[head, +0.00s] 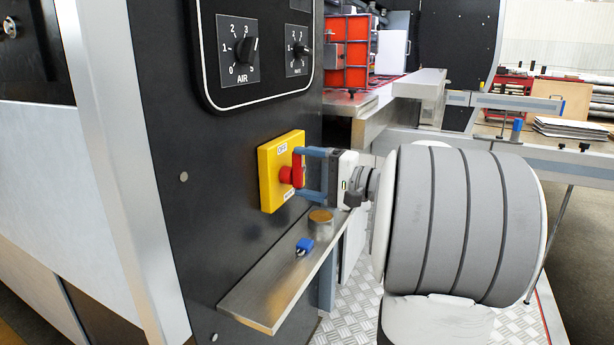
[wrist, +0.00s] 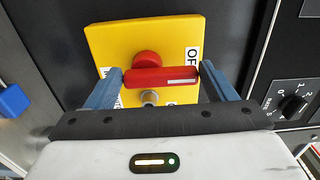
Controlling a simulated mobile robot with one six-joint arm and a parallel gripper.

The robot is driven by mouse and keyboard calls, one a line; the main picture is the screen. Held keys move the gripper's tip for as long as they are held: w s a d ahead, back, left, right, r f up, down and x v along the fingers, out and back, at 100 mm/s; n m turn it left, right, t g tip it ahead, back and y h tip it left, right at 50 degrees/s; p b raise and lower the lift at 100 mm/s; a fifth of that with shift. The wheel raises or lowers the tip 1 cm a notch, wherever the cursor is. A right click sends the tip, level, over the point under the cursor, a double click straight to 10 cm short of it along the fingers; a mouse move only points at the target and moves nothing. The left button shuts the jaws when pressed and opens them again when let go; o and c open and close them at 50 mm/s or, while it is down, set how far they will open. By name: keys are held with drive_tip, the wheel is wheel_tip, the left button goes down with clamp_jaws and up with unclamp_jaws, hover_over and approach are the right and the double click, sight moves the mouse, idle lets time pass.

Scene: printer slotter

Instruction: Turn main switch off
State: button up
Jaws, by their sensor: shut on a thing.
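The main switch is a yellow square plate (head: 268,185) on the dark machine panel, with a red knob and handle (head: 298,171). In the head view, an OFF label is at the plate's top and another label at its bottom. The handle stands about upright there. My gripper (head: 303,173) has one blue finger above the handle and one below, shut on its ends. In the wrist view, the red handle (wrist: 160,78) lies across between both fingers of my gripper (wrist: 163,82). Its end with a white mark points towards the OFF label. The finger at left partly covers the other label.
Above is a panel with AIR and another dial (head: 238,50). A metal feed table (head: 420,84) stands behind my arm.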

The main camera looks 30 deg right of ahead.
drive_tip(key=shift+f, duration=0.15)
drive_tip(key=o, duration=1)
drive_tip(key=p+v, duration=0.2)
drive_tip(key=v, duration=0.5)
drive_tip(key=shift+s+d+p, duration=0.2)
drive_tip(key=shift+s+p, duration=0.15)
